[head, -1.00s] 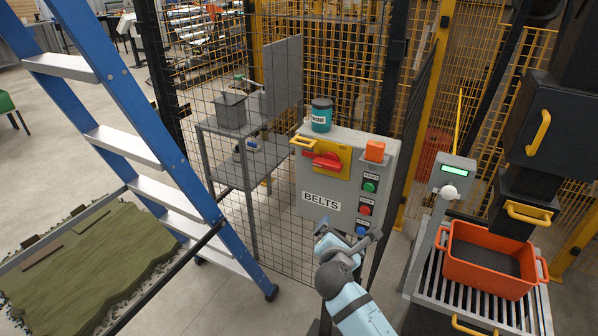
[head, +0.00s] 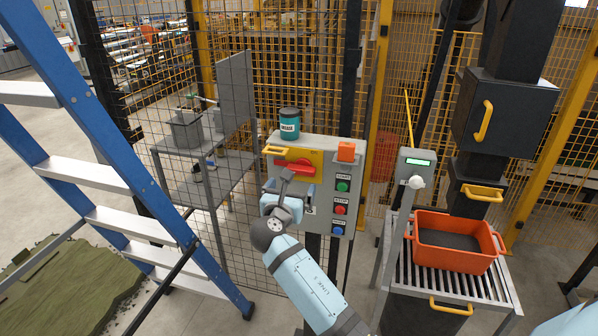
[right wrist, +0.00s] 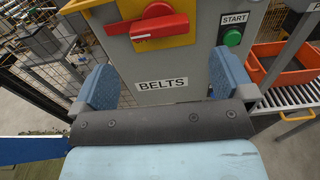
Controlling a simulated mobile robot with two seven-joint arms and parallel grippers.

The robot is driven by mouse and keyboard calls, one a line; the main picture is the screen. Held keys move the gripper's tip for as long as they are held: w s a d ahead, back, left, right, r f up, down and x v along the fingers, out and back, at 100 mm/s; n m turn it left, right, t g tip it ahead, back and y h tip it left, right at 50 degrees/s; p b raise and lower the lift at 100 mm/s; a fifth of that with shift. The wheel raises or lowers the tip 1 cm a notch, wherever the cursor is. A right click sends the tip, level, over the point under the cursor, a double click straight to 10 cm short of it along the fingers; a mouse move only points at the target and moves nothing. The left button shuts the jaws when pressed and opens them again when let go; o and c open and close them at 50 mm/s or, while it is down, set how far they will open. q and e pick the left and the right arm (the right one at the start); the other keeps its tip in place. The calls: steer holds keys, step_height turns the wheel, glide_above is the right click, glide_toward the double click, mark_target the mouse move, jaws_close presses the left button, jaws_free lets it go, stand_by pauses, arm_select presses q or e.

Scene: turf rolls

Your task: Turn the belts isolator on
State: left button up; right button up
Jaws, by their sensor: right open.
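The belts isolator is a red rotary handle (head: 296,167) on a yellow plate (head: 313,157), on the front of a grey control box (head: 316,215). The handle lies roughly level, tilted slightly. It also shows at the top of the right wrist view (right wrist: 158,25), above the BELTS label (right wrist: 162,83). My right gripper (head: 288,186) is in front of the box, just below the handle, and covers the label in the head view. In the right wrist view its blue fingers (right wrist: 163,80) are wide apart with nothing between them. My left gripper is out of view.
Green start, red stop and blue buttons (head: 338,231) line the box's right side. A blue stepladder (head: 110,170) stands left, and an orange crate (head: 455,258) rests on rollers at right. Mesh fencing stands behind.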

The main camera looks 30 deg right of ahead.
mark_target(300, 173)
steer(key=x, duration=0.8)
steer(key=shift+w+d+p, duration=0.25)
steer(key=shift+w+p, duration=0.05)
steer(key=shift+p, duration=0.05)
steer(key=c, duration=0.7)
steer(key=shift+c, duration=0.2)
